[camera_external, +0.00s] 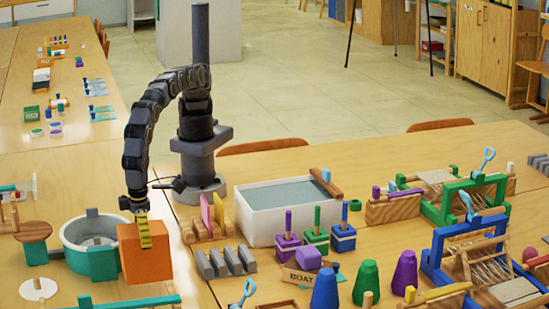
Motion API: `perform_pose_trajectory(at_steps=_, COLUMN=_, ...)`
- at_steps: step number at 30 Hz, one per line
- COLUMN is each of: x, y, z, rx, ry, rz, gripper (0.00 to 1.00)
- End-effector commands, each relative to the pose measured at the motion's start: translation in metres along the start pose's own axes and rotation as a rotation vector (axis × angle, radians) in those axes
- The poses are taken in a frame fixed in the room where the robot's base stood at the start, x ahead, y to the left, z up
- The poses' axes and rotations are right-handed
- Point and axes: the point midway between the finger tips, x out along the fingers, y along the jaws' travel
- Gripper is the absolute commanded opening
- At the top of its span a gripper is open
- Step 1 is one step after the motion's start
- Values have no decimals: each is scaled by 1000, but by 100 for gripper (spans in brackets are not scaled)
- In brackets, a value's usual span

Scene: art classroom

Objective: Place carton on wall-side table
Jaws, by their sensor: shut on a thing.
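An orange box-shaped carton (158,262) is at the lower left, in front of a teal-and-white round tub. My gripper (140,222) points down at the carton's top and is shut on it. A yellow strip with dark marks runs down the carton's near face below my wrist. The far finger is hidden. I cannot tell whether the carton's bottom touches the table. Wooden tables stand here: one under the arm and to the right (385,262), and one running to the upper left (25,85). I cannot tell which is the wall-side table.
The round tub (76,232) stands close behind the carton. A white basin (262,222), grey ridged blocks (225,263) and several coloured pegs and wooden frames crowd the right table. The upper-left table has small items and bare wood along its left side.

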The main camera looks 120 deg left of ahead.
Motion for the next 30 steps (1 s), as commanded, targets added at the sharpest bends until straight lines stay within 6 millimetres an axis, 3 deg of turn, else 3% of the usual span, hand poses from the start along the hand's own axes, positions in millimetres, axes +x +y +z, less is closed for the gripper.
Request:
perform_pose_trajectory(at_steps=14, x=22, y=-16, z=-9, rx=2, ry=2, rz=-1, gripper=45)
perform_pose_trajectory(at_steps=20, x=50, y=-14, z=-8, rx=2, ry=-1, rz=2, gripper=45)
perform_pose_trajectory(at_steps=30, x=53, y=-15, z=-8, rx=2, ry=0, rz=0, gripper=45)
